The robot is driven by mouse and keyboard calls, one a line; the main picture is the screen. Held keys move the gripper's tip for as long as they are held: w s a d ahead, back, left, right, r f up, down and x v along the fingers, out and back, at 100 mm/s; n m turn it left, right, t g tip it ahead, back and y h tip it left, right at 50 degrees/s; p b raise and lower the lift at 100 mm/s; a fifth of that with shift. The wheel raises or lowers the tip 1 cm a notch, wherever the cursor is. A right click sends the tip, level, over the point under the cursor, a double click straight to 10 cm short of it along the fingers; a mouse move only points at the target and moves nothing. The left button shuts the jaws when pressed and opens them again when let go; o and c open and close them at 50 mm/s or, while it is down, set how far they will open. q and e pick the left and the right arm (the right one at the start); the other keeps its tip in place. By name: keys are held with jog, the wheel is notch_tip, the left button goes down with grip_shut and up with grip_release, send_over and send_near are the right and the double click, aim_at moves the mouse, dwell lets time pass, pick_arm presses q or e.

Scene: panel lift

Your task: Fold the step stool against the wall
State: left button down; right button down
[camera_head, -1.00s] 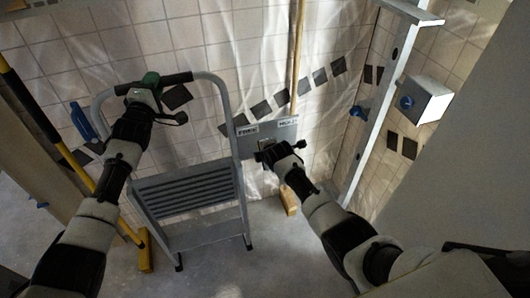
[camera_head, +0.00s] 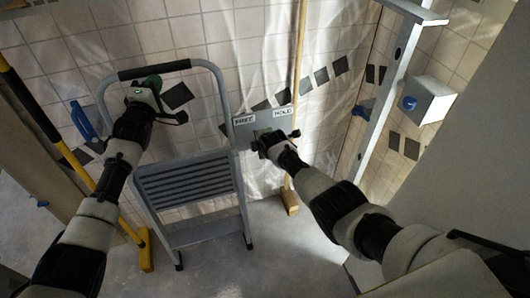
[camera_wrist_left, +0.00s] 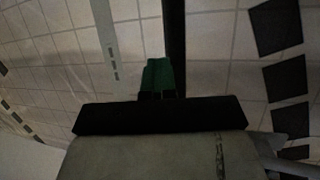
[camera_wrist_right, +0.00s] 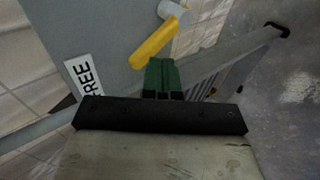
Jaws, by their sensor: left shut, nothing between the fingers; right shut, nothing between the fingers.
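The step stool has a grey tubular hoop (camera_head: 217,83) with a black grip (camera_head: 155,69) and a ribbed grey step (camera_head: 187,181). It stands at the tiled wall with its step tilted. My left gripper (camera_head: 151,82) is shut and empty just below the black grip; in the left wrist view the dark bar (camera_wrist_left: 175,35) runs behind its green fingertips (camera_wrist_left: 159,76). I cannot tell if they touch. My right gripper (camera_head: 262,137) is shut and empty in front of a grey plate (camera_head: 260,117) labelled FREE and HOLD. A yellow lever (camera_wrist_right: 154,45) on the plate shows in the right wrist view, just ahead of the green fingertips.
A yellow-and-black pole (camera_head: 82,170) leans at the left. A wooden pole (camera_head: 297,90) stands at the wall right of the plate. A metal upright (camera_head: 384,110) and a white box with a blue knob (camera_head: 426,101) are further right. The floor in front is clear.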

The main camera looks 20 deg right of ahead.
pick_arm(q)
jog(key=shift+s+r, duration=0.15)
jog(key=shift+s, duration=0.1)
jog(key=c, duration=1.4)
grip_release()
jog(key=shift+w, duration=0.15)
jog(key=o, duration=0.5)
pick_arm(e)
jog(key=shift+s+d+r, duration=0.1)
jog(key=shift+s+r, duration=0.1)
jog(key=shift+s, duration=0.05)
